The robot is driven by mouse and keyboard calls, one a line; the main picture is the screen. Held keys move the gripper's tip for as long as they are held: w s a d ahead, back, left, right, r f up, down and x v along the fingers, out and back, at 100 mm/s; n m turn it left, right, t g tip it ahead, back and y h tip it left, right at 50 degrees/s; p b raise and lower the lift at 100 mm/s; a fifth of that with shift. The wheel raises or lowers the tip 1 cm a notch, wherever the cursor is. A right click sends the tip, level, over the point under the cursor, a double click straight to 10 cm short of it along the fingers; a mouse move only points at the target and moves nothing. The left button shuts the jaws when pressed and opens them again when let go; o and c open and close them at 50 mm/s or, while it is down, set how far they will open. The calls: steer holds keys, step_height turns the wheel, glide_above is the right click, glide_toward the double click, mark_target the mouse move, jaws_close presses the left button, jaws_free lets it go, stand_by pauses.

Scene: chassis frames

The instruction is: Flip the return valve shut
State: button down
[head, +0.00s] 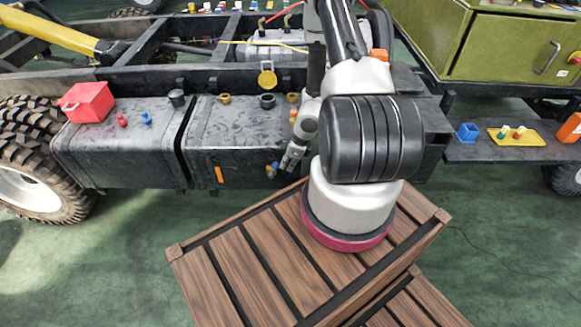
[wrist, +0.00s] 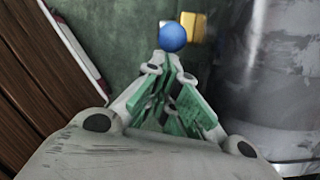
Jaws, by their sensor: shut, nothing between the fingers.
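A small brass valve with a blue round knob sits low on the front of the right dark tank (head: 225,130). In the head view the valve (head: 271,170) is just left of my gripper (head: 289,160). In the wrist view the blue knob (wrist: 173,37) lies just beyond my fingertips (wrist: 166,66), with the brass body (wrist: 194,26) behind it to the right. My gripper is shut and empty. Whether the fingertips touch the knob cannot be told. The lever arm behind the knob is mostly hidden. No label shows which valve this is.
An orange strip (head: 219,174) is on the tank front. A slatted wooden platform (head: 255,262) lies below my arm. Green floor is open at left.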

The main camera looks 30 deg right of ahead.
mark_target(276, 165)
steer(key=w+a+g+h, duration=0.1)
steer(key=w+a+r+g+h, duration=0.1)
steer(key=a+h, duration=0.1)
steer(key=a+r+g+h, duration=0.1)
steer(key=h, duration=0.1)
steer(key=shift+w+a+r, duration=0.15)
steer(key=shift+w+r, duration=0.05)
steer(key=shift+w, duration=0.2)
steer(key=shift+r, duration=0.2)
steer(key=shift+r, duration=0.6)
